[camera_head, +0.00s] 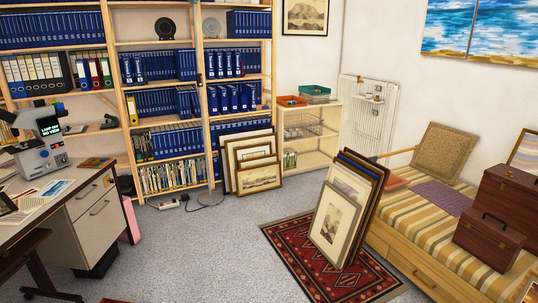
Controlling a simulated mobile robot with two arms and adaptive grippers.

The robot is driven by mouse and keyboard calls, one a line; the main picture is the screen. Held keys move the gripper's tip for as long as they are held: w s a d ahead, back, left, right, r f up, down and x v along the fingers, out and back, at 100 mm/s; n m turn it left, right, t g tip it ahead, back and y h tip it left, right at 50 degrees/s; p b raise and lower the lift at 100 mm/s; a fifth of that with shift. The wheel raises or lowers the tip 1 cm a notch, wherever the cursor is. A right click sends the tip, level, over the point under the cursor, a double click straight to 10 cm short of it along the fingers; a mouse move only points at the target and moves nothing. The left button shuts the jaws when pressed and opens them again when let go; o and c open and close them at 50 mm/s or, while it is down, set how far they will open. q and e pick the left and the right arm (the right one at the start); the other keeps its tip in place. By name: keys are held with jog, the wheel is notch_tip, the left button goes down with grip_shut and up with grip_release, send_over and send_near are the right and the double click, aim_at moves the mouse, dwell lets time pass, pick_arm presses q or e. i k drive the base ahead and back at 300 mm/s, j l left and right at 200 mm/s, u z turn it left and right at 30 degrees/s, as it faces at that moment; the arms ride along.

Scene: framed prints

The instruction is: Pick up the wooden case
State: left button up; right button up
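Two reddish-brown wooden cases sit on the striped daybed at the right. The smaller case (489,241) is in front and has a dark handle on top. The larger case (507,198) stands behind it, and its right side runs close to the picture's edge. Part of the larger one's lower front is hidden by the smaller one. I cannot tell which of the two the task names. Neither of my grippers shows in this view.
The daybed (424,278) has a drawer front. Framed prints (334,222) lean against it on a red patterned rug (290,255). More frames (258,178) lean by the bookshelves. A desk (92,222) with a microscope (42,143) stands left. Grey carpet (205,250) is clear between.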

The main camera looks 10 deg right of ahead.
aim_at(494, 243)
jog(key=i+z, duration=0.1)
jog(key=i, duration=0.5)
jog(key=i+j+z, duration=0.15)
jog(key=i, duration=0.45)
jog(key=i+j+z, duration=0.1)
jog(key=i, duration=0.45)
jog(key=i+l+z, duration=0.15)
jog(key=i+z, duration=0.25)
jog(key=i+l+z, duration=0.1)
jog(key=i+z, duration=0.15)
jog(key=z, duration=0.2)
jog(key=i+z, duration=0.4)
jog(key=i+j+z, duration=0.2)
jog(key=z, duration=0.25)
jog(key=i, duration=0.05)
